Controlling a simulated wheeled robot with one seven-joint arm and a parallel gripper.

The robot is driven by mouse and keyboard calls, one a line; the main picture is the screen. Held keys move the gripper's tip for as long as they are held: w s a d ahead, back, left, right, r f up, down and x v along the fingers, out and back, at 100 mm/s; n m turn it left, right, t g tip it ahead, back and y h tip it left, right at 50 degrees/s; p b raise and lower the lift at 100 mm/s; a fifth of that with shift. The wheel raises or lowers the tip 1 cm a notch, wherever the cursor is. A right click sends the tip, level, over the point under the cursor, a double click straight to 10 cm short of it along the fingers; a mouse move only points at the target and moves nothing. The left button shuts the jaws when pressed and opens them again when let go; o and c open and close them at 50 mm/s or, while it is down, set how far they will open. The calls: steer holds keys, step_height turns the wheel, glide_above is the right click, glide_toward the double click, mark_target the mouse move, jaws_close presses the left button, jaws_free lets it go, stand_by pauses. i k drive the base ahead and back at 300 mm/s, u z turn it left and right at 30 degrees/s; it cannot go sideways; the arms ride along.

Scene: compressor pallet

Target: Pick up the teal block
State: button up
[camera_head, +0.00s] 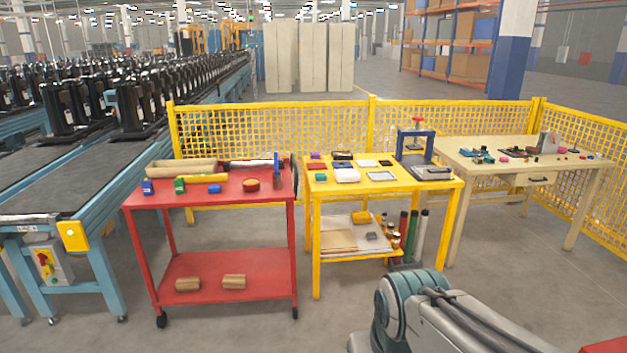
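Small teal pieces (488,159) lie at the left of the beige table (545,171) at the right, beside dark and pink items. They are too small to tell which one is a plain block. A green item (180,185) stands on the red cart (158,200) at the left; I cannot tell whether it counts as teal. My arm shows at the bottom right, well in front of the tables. My gripper is not in view.
A yellow table (435,187) with a blue press (414,145) stands between the red cart and the beige table. Yellow mesh fencing (235,125) runs behind. A conveyor (60,195) is at the left. Grey floor (240,335) in front is clear.

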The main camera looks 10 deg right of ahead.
mark_target(321, 178)
steer(key=z, duration=1.1)
steer(key=i, duration=4.45)
steer(key=u, duration=3.05)
